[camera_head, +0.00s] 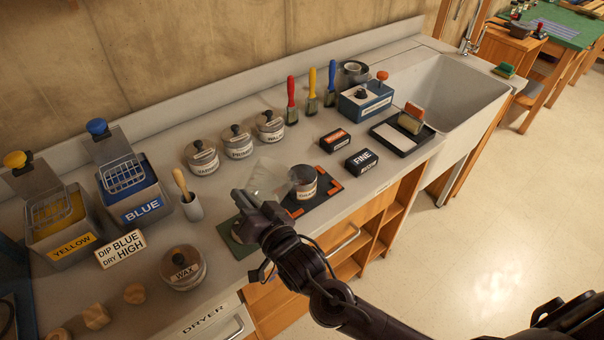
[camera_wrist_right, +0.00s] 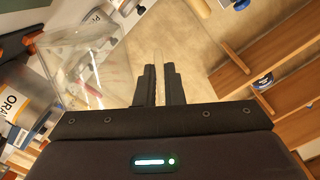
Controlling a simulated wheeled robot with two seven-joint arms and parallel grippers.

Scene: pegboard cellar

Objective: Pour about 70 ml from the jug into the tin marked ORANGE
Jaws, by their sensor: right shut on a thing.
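The clear jug (camera_head: 266,177) is in my right gripper (camera_head: 256,204), which is shut on it. The jug appears tilted, its upper part leaning right toward the tin marked ORANGE (camera_head: 308,190). The liquid inside is too faint to judge. The tin stands upright on a dark mat with orange corner marks (camera_head: 329,190); the jug overlaps its left edge in the head view. In the right wrist view the jug (camera_wrist_right: 84,68) is at upper left, the closed fingers (camera_wrist_right: 160,82) are central, and the tin's label (camera_wrist_right: 14,103) shows partly at the left edge. My left gripper is out of view.
Behind the tin stand several lidded tins (camera_head: 238,146) and brushes (camera_head: 312,90). Two small boxes (camera_head: 361,162) and a roller tray (camera_head: 402,135) are to the right. A wax tin (camera_head: 183,268) and a blue vat (camera_head: 142,208) are left. The sink (camera_head: 455,95) is at far right.

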